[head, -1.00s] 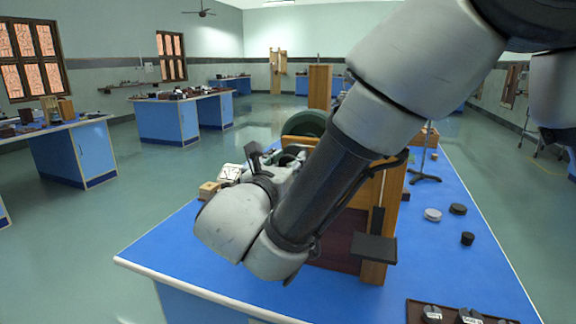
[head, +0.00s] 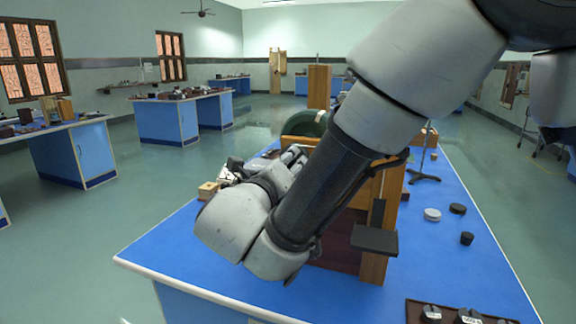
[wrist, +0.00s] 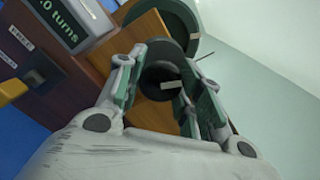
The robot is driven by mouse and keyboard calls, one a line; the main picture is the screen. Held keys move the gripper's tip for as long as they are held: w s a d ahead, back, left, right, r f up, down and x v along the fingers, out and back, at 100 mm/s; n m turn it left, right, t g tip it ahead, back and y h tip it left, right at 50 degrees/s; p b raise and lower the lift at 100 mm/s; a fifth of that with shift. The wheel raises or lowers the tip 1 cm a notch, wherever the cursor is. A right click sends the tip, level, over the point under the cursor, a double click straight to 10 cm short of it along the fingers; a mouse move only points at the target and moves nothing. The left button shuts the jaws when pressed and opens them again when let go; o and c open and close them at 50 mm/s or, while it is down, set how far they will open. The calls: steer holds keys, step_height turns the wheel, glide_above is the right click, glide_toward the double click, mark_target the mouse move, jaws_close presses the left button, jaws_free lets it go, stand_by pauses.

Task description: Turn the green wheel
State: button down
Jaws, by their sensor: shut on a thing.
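The green wheel (head: 303,124) stands at the back of a wooden apparatus on the blue bench, partly hidden by my arm. In the wrist view the large green wheel (wrist: 178,14) shows at the top, with a pale mark on its rim. In front of it is a dark round knob (wrist: 158,76), also with a pale mark. My gripper (wrist: 163,78) has one finger on each side of this knob and is shut on it. In the head view my gripper (head: 290,158) is mostly hidden behind my wrist.
A display (wrist: 62,18) reading "turns" sits on the apparatus beside my gripper. A small wooden block (head: 208,190) lies to the left. Dark and pale discs (head: 433,214) and a tray (head: 455,315) of weights lie at the right of the bench.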

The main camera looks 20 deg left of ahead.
steer(key=shift+n, duration=0.6)
steer(key=c, duration=0.9)
jaws_free()
steer(key=shift+c, duration=0.2)
steer(key=s, duration=1.2)
steer(key=shift+a, duration=0.45)
